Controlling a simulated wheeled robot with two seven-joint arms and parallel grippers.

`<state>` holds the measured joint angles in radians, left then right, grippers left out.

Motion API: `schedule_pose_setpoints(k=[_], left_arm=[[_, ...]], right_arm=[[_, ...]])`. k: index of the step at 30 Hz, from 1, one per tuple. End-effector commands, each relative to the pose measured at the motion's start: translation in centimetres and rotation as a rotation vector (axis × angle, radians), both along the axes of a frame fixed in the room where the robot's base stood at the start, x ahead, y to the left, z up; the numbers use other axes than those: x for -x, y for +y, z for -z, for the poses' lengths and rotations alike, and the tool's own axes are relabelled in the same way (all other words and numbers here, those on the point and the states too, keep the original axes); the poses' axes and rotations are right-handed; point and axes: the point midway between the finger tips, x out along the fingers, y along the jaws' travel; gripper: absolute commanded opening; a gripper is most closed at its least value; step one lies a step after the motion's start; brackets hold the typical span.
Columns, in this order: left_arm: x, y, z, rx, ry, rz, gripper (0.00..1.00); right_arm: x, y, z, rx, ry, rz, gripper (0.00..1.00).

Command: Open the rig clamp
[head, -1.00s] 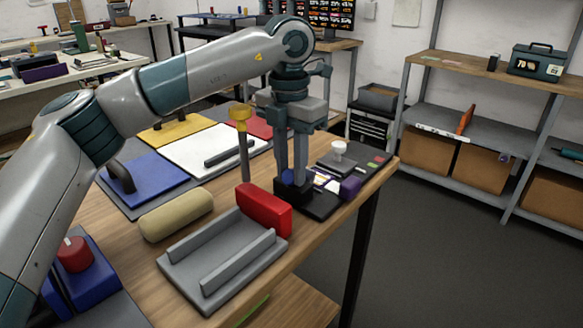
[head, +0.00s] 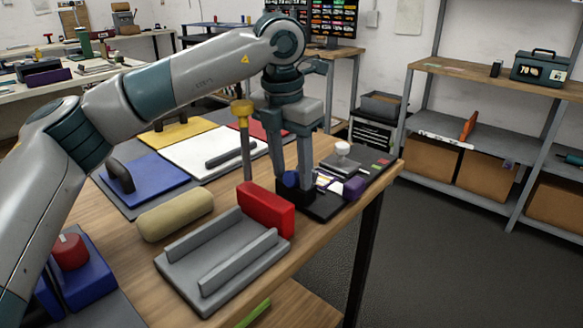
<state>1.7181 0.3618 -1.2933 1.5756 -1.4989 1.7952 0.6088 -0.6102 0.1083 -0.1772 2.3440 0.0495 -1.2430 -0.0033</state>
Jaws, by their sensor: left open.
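The rig is a low black plate (head: 325,208) at the right end of the wooden table. It carries a purple block (head: 354,188), a small white knob (head: 342,149) and a dark upright part with a round blue piece (head: 291,179) at its left end. I cannot tell which part is the clamp or how it is set. My left gripper (head: 293,174) points straight down over the left end of the rig. Its fingers are apart, with the blue piece showing between their tips; contact is unclear. My right gripper is not in view.
A red block (head: 266,208) and a yellow-topped post (head: 244,135) stand close left of the gripper. A grey channelled fixture (head: 180,275) and a beige roll (head: 175,215) lie in front. The table's right edge is near the rig.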

Motion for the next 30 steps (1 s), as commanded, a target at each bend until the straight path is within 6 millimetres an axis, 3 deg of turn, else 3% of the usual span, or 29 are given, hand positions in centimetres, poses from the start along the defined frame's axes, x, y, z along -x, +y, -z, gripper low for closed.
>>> schedule_pose_setpoints(k=[5, 11, 30], left_arm=[[0.1, 0.0, -0.5, 0.000, 0.000, 0.000, 0.44], [0.2, 0.2, -2.6, 0.000, -0.002, 0.000, 0.44], [1.5, 1.1, -14.7, 0.001, -0.001, -0.001, 0.44]], right_arm=[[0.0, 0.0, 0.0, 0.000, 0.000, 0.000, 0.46], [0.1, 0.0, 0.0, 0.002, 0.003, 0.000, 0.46], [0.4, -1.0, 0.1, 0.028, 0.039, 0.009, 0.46]])
